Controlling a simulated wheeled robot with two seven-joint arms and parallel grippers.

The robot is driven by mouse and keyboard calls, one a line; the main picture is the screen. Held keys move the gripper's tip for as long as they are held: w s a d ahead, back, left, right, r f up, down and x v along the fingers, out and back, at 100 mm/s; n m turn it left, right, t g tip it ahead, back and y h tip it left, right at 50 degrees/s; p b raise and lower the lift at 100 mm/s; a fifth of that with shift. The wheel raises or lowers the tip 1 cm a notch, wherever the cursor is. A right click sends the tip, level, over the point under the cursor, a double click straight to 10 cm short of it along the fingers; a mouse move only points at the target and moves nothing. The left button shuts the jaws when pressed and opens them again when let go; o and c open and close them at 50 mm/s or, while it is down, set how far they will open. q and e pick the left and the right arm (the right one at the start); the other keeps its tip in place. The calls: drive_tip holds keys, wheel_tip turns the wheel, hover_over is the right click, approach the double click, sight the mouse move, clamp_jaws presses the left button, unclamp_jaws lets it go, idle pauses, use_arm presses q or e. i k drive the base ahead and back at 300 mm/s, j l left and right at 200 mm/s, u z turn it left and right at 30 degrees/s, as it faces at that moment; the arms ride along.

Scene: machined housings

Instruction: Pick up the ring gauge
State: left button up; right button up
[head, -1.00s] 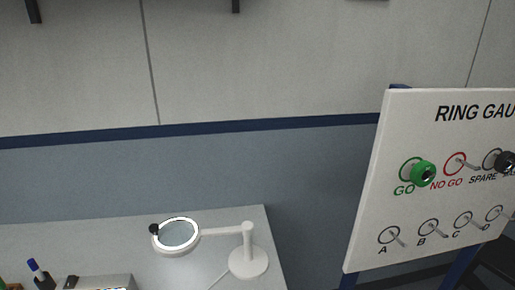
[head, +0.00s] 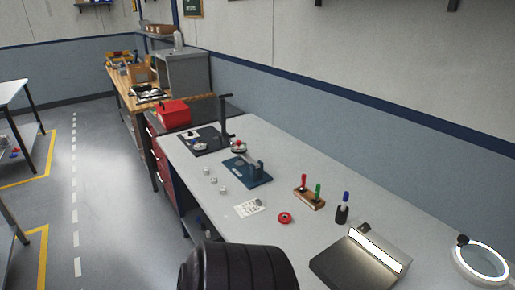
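A small red ring (head: 285,217) with a dark centre lies flat on the grey workbench (head: 268,146), and it looks like a ring gauge. It lies between a white marked card (head: 250,207) and a wooden block with red and green handled tools (head: 310,198). Neither of my grippers is in view. The ring gauge board is out of view now.
A blue-based stand (head: 247,172) and several small pale blocks stand farther back on the bench. A sloped metal box (head: 362,258) and a ring-lit magnifier (head: 480,262) are at the right. A black ribbed object (head: 238,268) rises at the bottom. Open floor lies left.

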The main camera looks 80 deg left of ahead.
sight(284, 217)
drive_tip(key=u, duration=2.3)
drive_tip(key=z, duration=0.5)
drive_tip(key=i+j+z, duration=0.1)
drive_tip(key=j+z, duration=0.35)
drive_tip(key=j, duration=0.3)
drive_tip(key=j+z, duration=0.5)
drive_tip(key=j, duration=0.25)
